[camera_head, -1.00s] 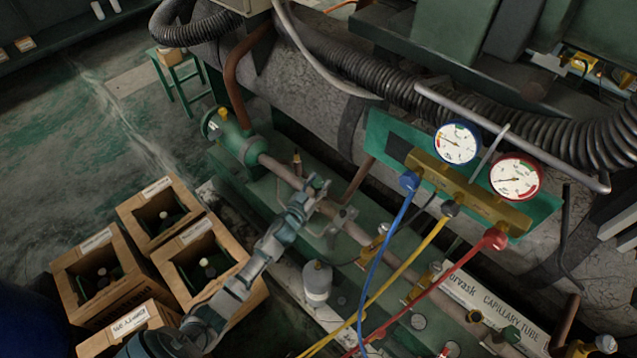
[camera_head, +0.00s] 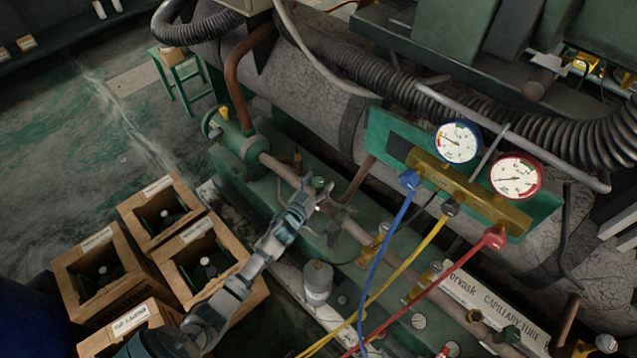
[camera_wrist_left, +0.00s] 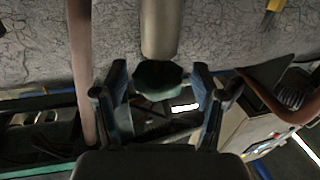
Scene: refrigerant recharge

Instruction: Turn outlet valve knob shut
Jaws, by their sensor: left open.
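A small green round knob (camera_head: 319,183) sits at the pipe line in the middle of the head view. I take it for the outlet valve knob. My left gripper (camera_head: 312,196) reaches it from the lower left and its fingers are open. In the left wrist view the dark green knob (camera_wrist_left: 158,75) lies between the two spread fingers of the left gripper (camera_wrist_left: 160,98), with gaps visible on both sides. The fingers do not clearly touch it. The knob's underside and stem are partly hidden. My right gripper is out of view.
A gauge manifold (camera_head: 468,190) with blue, yellow and red hoses stands right of the arm. A grey canister (camera_head: 318,281) sits just below the pipe. Wooden crates (camera_head: 205,262) stand at lower left. A green-ended pipe fitting (camera_head: 240,145) lies up-left. Floor at left is mostly clear.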

